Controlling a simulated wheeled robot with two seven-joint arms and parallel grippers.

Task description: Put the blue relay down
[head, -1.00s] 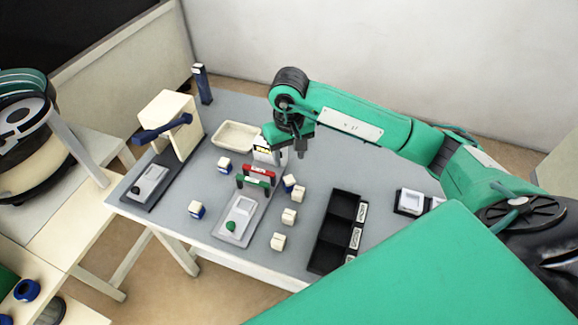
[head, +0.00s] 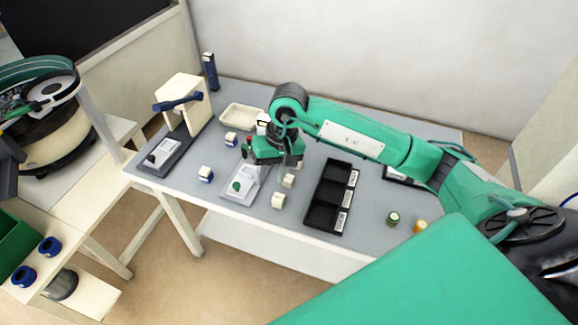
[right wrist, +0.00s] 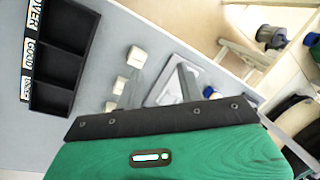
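Small white blocks with blue sides lie on the grey table: one (head: 205,173) near the left front, one (head: 231,139) farther back. I cannot tell which is the task's blue relay. Whiter blocks (head: 278,200) stand in a row right of the light grey fixture (head: 238,190) with its green knob. My right gripper (head: 272,163) is low over the fixture's back right and hides what is beneath it. In the right wrist view its two fingers (right wrist: 157,88) are apart with no block seen between them. A blue piece (right wrist: 210,92) shows beyond the right finger. My left gripper is not seen.
A black tray with labelled compartments (head: 309,216) stands right of the blocks. A cream tray (head: 240,117) lies at the back, and a cream press with a blue lever (head: 183,98) at the left. Green (head: 393,219) and yellow (head: 420,226) cylinders are at the right front.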

